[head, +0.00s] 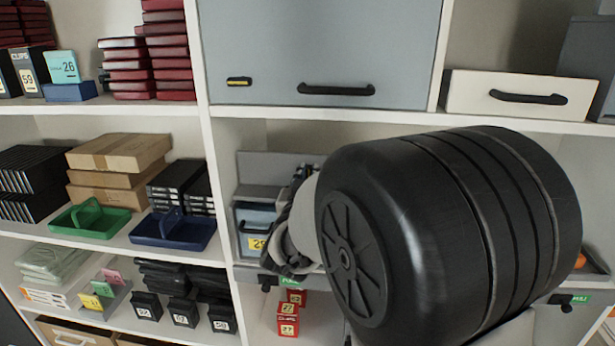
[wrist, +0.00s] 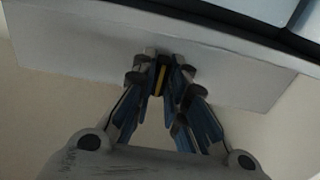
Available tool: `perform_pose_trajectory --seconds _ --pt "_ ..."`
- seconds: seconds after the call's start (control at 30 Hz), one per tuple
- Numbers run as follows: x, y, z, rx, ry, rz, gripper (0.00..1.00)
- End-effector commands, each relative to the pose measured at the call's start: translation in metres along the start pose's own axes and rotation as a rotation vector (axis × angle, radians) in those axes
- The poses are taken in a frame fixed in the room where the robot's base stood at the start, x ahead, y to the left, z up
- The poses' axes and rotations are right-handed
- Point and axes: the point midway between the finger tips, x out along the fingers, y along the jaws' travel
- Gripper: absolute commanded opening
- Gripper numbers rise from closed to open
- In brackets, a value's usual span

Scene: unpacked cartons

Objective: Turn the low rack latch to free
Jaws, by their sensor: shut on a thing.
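In the wrist view my gripper (wrist: 160,82) has its fingertips closed around a small dark piece with a yellow stripe, the low rack latch (wrist: 159,80). The latch sits on a pale grey front panel (wrist: 90,65). In the head view my gripper (head: 285,268) is at the low shelf edge in the middle bay, beside a green label (head: 291,282). My large black arm link hides much of that bay, and I cannot make out there how the latch is turned.
A grey-blue bin (head: 252,222) with a yellow tag stands just above my gripper. Red boxes (head: 289,318) stand on the shelf below. A similar dark knob (head: 566,302) with a green label is at the right. Green (head: 95,222) and blue (head: 165,236) trays lie left.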

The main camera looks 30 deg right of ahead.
Motion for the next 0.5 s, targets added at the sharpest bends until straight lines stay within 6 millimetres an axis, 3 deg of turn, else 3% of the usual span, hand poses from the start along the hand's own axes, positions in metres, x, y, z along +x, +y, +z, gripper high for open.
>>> perform_pose_trajectory --seconds 0.43,0.47,0.5 --pt "0.0 -0.0001 -0.0002 -0.013 0.001 0.0 0.0" --pt "0.0 -0.0001 -0.0002 -0.013 0.001 0.0 0.14" --pt "0.0 -0.0001 -0.0002 -0.013 0.001 0.0 0.17"
